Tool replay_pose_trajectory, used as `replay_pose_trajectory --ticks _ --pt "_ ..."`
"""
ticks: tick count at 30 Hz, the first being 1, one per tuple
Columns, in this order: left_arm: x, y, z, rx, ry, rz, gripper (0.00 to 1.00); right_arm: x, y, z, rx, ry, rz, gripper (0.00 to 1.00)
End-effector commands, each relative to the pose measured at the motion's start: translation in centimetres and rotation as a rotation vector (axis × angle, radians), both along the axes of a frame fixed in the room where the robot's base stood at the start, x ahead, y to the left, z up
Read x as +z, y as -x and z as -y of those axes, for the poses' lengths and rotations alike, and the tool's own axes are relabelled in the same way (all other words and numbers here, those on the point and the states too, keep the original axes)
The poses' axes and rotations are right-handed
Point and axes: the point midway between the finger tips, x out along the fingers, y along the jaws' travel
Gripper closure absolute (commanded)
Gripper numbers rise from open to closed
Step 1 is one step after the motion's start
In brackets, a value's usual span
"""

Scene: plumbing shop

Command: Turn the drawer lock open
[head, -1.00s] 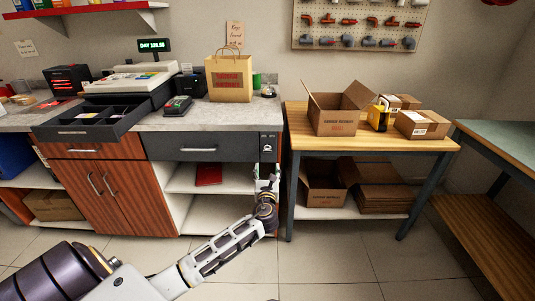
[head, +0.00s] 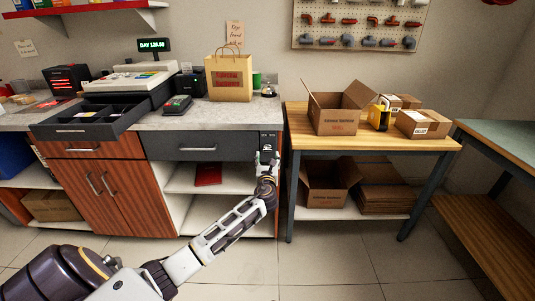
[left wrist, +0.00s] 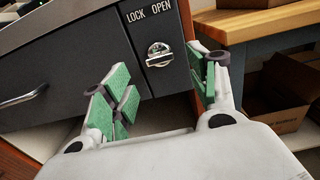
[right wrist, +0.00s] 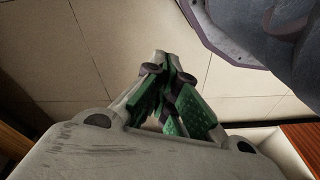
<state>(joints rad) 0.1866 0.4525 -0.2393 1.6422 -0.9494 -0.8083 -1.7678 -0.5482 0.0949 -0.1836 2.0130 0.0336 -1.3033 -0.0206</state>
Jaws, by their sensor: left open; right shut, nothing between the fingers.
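The drawer lock is a silver turn knob (left wrist: 159,54) on a dark panel under the words LOCK and OPEN in the left wrist view. In the head view the lock panel (head: 267,141) is at the right end of the grey drawer (head: 200,148), which is shut. My left gripper (head: 267,158) is open just below and in front of the lock. In the left wrist view its green-padded fingers (left wrist: 165,88) stand on either side of the knob, apart from it. My right gripper (right wrist: 168,88) is shut and empty above the tiled floor, outside the head view.
An open cash drawer (head: 92,121) juts over the counter's left part. A paper bag (head: 229,80) stands on the counter (head: 205,117). A wooden table (head: 375,143) with cardboard boxes stands close to the lock's right. The floor in front is clear.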

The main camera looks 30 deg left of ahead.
Motion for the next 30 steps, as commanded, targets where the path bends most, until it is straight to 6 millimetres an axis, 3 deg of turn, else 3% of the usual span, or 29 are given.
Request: replay_pose_trajectory --ticks 15,30 --pt "0.0 -4.0 -2.5 0.001 0.000 0.001 0.41 1.5 -0.9 -0.4 0.000 -0.016 0.033 1.00" --pt "0.0 -5.1 -3.1 0.000 0.001 0.001 0.41 2.1 -0.8 -0.5 0.002 -0.019 0.042 1.00"
